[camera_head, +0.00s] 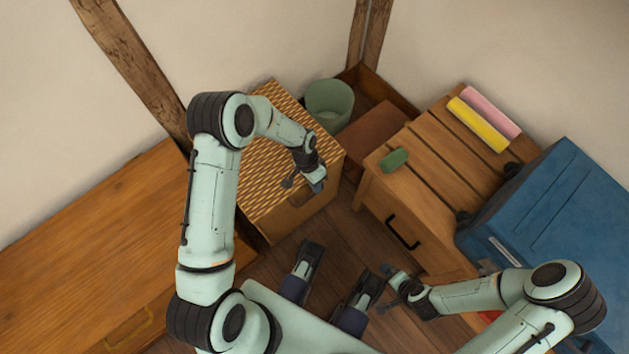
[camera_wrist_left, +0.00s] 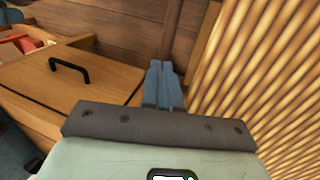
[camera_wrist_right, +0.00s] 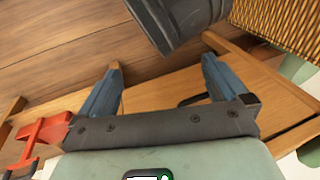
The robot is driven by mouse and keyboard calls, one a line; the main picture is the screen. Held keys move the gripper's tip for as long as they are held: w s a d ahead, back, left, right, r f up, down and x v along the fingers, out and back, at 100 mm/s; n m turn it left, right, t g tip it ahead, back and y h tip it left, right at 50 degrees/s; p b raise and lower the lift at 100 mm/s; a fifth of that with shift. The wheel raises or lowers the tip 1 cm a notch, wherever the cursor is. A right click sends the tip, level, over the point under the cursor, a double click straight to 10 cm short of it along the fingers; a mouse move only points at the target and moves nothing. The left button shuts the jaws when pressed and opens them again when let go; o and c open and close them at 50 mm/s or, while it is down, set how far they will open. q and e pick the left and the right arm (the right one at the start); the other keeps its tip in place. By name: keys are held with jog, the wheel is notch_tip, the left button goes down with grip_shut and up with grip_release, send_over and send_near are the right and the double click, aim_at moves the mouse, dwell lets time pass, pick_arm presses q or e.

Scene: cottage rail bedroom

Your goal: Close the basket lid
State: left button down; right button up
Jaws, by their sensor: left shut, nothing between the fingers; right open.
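The basket (camera_head: 303,212) stands against the back wall with a wooden-looking side facing me. Its woven lid (camera_head: 270,180) looks flat over the top; my left arm hides part of it, and I cannot tell whether a small gap remains. My left gripper (camera_head: 319,186) is shut and empty beside the lid's right front edge. In the left wrist view its fingers (camera_wrist_left: 162,86) are together, with woven surface (camera_wrist_left: 270,80) close on the right. My right gripper (camera_head: 392,288) is open and empty, low and away from the basket; its spread fingers show in the right wrist view (camera_wrist_right: 160,82).
A green bin (camera_head: 329,103) stands behind the basket. A wooden cabinet (camera_head: 425,190) to the right bears a green block (camera_head: 394,159) and pink (camera_head: 490,112) and yellow (camera_head: 478,124) rolls. A blue case (camera_head: 545,215) is farther right. A wooden chest (camera_head: 90,240) fills the left.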

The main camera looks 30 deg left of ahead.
pick_arm(q)
jog(key=d+p+v, duration=0.1)
jog(key=p+v, duration=0.2)
jog(key=v, duration=1)
jog(key=shift+s+r, duration=0.2)
jog(key=shift+r, duration=0.2)
pick_arm(e)
jog(key=s+a+r+g+y, duration=0.1)
jog(key=s+a+r+g, duration=0.1)
jog(key=s, duration=0.4)
notch_tip(320, 180, up, 2)
jog(key=shift+a+r+n, duration=0.25)
jog(key=shift+a+n, duration=0.05)
jog(key=shift+a, duration=0.5)
pick_arm(q)
jog(key=shift+s+d, duration=0.1)
jog(key=shift+d, duration=0.1)
pick_arm(e)
jog(key=shift+r, duration=0.1)
